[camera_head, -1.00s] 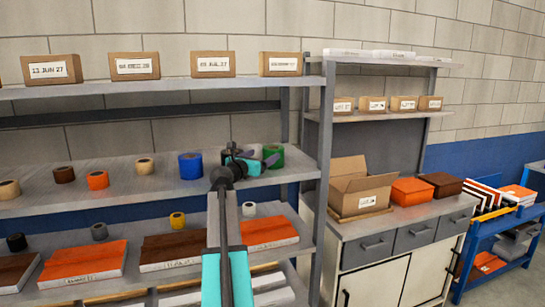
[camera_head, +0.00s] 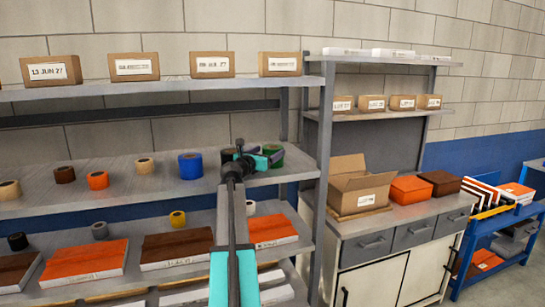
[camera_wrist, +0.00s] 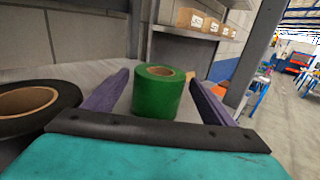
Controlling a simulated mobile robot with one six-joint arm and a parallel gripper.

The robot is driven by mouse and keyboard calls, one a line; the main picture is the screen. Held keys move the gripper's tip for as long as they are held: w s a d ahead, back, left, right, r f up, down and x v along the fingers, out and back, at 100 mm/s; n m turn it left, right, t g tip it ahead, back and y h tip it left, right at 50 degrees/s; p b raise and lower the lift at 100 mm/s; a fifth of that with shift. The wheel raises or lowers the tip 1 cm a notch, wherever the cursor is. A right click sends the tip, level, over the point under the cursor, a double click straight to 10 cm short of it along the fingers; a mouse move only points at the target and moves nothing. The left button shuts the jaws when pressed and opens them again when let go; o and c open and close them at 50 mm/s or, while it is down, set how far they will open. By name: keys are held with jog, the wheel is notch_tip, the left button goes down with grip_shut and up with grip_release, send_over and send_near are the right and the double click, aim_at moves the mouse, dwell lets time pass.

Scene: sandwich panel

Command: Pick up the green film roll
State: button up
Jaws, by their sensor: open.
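The green film roll (camera_wrist: 157,96) stands upright on the shelf in the wrist view, with its brown core facing up. In the head view the green roll (camera_head: 273,153) is at the right end of the middle shelf, partly hidden by my gripper. My gripper (camera_wrist: 160,85) is open, with one purple finger on each side of the green roll. I cannot tell whether either finger touches it. In the head view my gripper (camera_head: 268,158) is over the right part of the middle shelf.
A dark roll (camera_wrist: 32,103) stands close by my left finger. A blue roll (camera_head: 190,165) and other rolls stand along the middle shelf (camera_head: 130,192). A grey shelf post (camera_head: 324,140) rises just right of the green roll. Labelled boxes (camera_head: 211,64) stand on the shelf above.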

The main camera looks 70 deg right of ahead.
jog(key=shift+s+d+r+p, duration=0.15)
jog(key=shift+d+p, duration=0.25)
jog(key=shift+d, duration=0.65)
jog(key=shift+s+d+f+p, duration=0.1)
jog(key=shift+d+p, duration=0.3)
jog(key=shift+d, duration=0.65)
jog(key=shift+r, duration=0.1)
jog(key=c, duration=1)
